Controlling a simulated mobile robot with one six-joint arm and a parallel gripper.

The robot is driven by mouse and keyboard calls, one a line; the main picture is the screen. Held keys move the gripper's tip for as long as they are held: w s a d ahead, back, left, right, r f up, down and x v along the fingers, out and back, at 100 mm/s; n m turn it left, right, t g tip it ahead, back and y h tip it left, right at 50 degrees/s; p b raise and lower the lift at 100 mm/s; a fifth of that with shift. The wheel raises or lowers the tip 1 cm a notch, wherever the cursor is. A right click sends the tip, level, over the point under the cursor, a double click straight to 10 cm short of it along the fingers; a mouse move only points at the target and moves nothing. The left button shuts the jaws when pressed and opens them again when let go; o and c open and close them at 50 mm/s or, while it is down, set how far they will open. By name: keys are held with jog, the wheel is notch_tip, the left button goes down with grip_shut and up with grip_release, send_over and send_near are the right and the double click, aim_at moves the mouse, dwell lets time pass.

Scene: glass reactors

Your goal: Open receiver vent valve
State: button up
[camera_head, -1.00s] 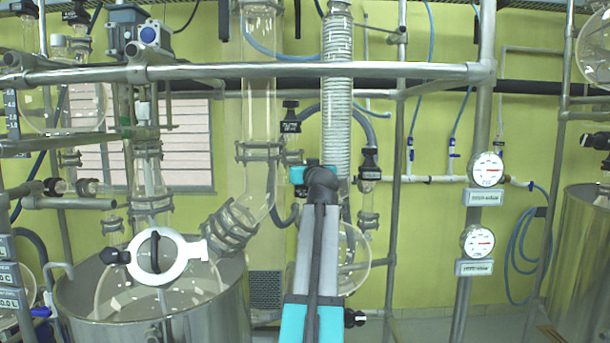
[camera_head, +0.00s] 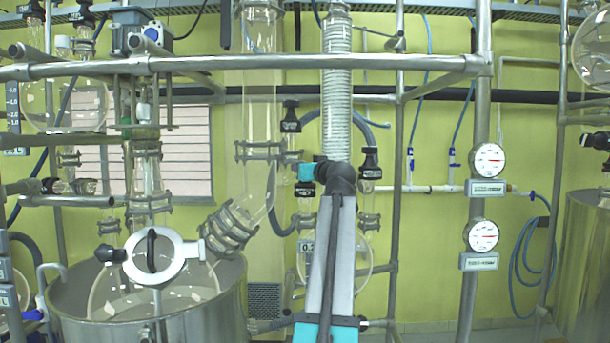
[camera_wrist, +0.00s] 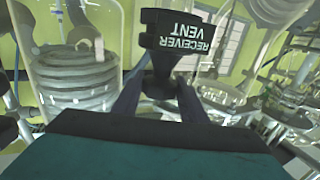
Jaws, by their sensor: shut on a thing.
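The receiver vent valve's black handle (camera_wrist: 180,35) fills the upper middle of the wrist view, its white RECEIVER VENT label upside down. The two dark fingers of my gripper (camera_wrist: 158,88) rise on either side of the narrower part below the label and are shut on it. In the head view, my arm reaches up from the bottom centre, and a teal part of my gripper (camera_head: 307,172) points left from the dark wrist joint. The fingertips and their grip are too small or hidden to make out there. I cannot tell the valve's exact turn.
Behind my arm stands a round glass flask (camera_head: 358,262). A black-handled valve (camera_head: 370,163) is close on the right, another (camera_head: 291,116) above left. A metal rail (camera_head: 420,62) crosses above. A steel vessel (camera_head: 210,325) stands left; two gauges (camera_head: 488,160) hang right.

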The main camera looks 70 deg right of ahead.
jog(key=shift+d+n+t+y+b, duration=0.1)
jog(key=shift+n+t+y+b, duration=0.8)
jog(key=shift+b, duration=0.95)
jog(key=shift+y, duration=0.3)
jog(key=o, duration=0.9)
jog(key=shift+c, duration=0.2)
jog(key=shift+s, duration=0.1)
jog(key=shift+b+v, duration=0.45)
jog(key=shift+v, duration=1.05)
jog(key=shift+b+v, duration=0.35)
jog(key=shift+v, duration=2.2)
